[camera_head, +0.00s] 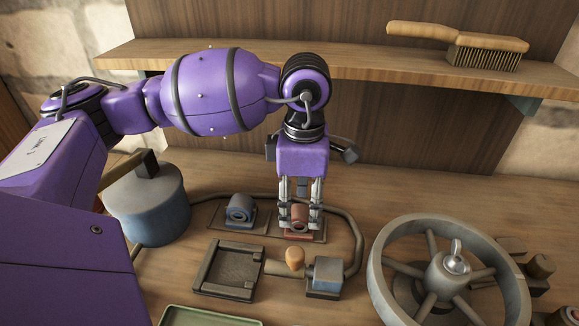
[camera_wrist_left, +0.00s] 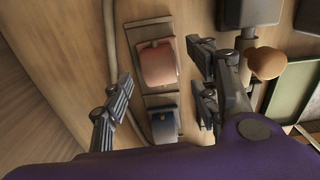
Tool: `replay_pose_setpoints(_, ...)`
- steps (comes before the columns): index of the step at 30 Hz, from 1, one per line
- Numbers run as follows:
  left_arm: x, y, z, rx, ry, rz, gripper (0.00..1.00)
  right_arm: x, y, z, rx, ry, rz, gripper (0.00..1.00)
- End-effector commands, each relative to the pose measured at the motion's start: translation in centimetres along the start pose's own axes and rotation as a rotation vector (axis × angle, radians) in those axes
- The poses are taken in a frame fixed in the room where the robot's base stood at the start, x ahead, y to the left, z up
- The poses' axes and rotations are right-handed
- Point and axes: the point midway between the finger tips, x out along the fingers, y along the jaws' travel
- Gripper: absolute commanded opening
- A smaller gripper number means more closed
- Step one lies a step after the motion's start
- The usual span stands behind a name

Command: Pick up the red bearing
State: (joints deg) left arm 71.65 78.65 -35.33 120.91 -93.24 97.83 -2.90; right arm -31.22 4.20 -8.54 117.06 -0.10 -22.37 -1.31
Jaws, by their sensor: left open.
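The red bearing (camera_head: 298,216) sits on a small flat plate on the workbench, and it also shows in the left wrist view (camera_wrist_left: 158,64). My left gripper (camera_head: 300,222) points down over it, with its fingers in front of and beside the bearing in the head view. In the left wrist view my left gripper (camera_wrist_left: 158,96) is open, its fingers apart, with nothing held between them. Whether the fingers touch the bearing cannot be told. My right gripper is not in view.
A blue bearing (camera_head: 239,208) sits on its plate just left of the red one. A wooden-handled tool (camera_head: 293,260), a grey-blue block (camera_head: 326,274) and a dark tray (camera_head: 229,269) lie in front. A large spoked wheel (camera_head: 447,272) stands right; a blue-grey pot (camera_head: 147,208) stands left.

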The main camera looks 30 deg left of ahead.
Motion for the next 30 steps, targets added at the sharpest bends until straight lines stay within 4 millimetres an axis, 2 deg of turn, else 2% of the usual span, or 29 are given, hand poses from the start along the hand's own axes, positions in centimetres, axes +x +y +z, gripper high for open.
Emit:
replay_pose_setpoints(7,3.6,-0.1,-0.2,0.0,0.001,-0.003,0.55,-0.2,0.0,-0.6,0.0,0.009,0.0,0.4)
replay_pose_setpoints(16,4.3,-0.1,-0.2,0.0,0.0,-0.003,0.55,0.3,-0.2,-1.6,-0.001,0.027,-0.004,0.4)
replay_pose_setpoints(28,4.2,-0.1,-0.2,0.0,-0.001,-0.003,0.04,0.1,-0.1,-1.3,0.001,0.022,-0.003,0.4)
replay_pose_setpoints(30,4.2,-0.1,-0.2,0.0,-0.001,-0.003,0.0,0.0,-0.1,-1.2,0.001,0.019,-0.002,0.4)
